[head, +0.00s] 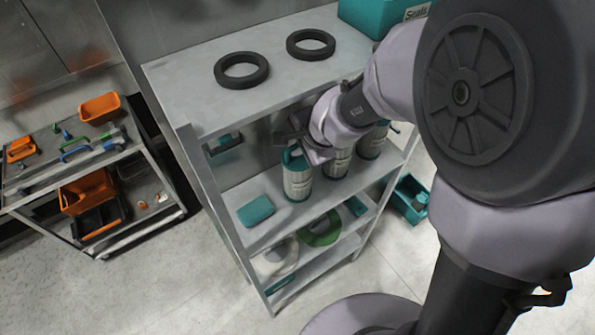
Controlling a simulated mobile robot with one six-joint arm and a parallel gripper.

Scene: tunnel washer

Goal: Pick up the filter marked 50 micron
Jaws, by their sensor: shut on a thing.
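The left filter (298,184) has a teal top and is upright. A second filter (336,163) and a third filter (372,142) stand to its right, partly hidden by my arm. The markings are too small to read, so I cannot tell which says 50 micron. My gripper (297,153) is at the top of the left filter and shut on it. The fingertips are partly hidden by the wrist. I cannot tell whether the filter is clear of the shelf.
Two black rings (241,84) lie on the top shelf (190,88), with a teal bin (372,14) behind. A teal block (255,211) lies left of the filters. A green ring (320,241) is on the lower shelf. A tool cart (160,195) stands left; the floor between is clear.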

